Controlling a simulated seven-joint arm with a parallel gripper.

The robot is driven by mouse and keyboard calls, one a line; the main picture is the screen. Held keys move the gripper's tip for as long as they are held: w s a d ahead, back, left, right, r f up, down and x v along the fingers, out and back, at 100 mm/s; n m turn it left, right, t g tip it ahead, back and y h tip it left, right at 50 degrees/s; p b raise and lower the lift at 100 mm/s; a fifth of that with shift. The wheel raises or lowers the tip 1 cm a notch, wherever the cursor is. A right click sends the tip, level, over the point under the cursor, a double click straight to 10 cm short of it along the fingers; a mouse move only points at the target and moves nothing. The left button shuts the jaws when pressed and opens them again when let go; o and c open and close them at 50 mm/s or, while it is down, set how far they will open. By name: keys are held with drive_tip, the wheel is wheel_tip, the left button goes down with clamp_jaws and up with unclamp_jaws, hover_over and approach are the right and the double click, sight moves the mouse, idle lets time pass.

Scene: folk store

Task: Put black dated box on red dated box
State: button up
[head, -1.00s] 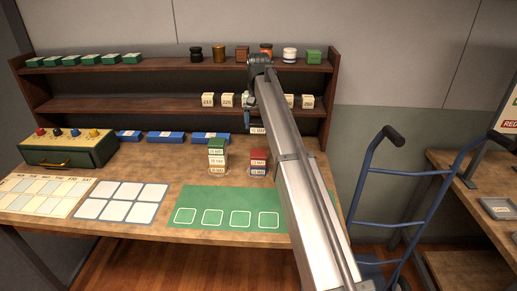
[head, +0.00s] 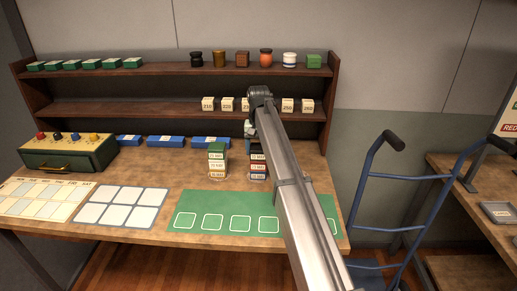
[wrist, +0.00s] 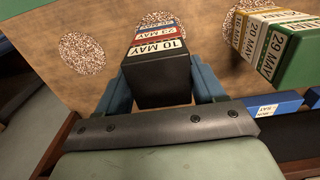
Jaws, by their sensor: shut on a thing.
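The black dated box (head: 257,147), labelled 10 MAY, sits between the fingers of my gripper (head: 250,131) at the top of the right-hand stack. My gripper is shut on it; in the wrist view the blue fingers (wrist: 158,72) hold both sides of the black box (wrist: 156,88). The red dated box (wrist: 154,38) is directly beneath and lined up with it. They look touching or nearly so; I cannot tell if a thin gap remains. The red box (head: 258,163) also shows in the head view, above another labelled box on a round speckled spot.
A second stack with a green box (head: 217,147) on top stands close on the left. Blue boxes (head: 210,142) lie behind it. The shelf (head: 170,107) with price blocks is close behind my gripper. The green mat (head: 250,205) in front is clear.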

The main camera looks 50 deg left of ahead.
sight(259, 146)
drive_tip(key=shift+f, duration=0.15)
drive_tip(key=o, duration=1.1)
wheel_tip(259, 146, up, 12)
drive_tip(key=shift+r, duration=0.2)
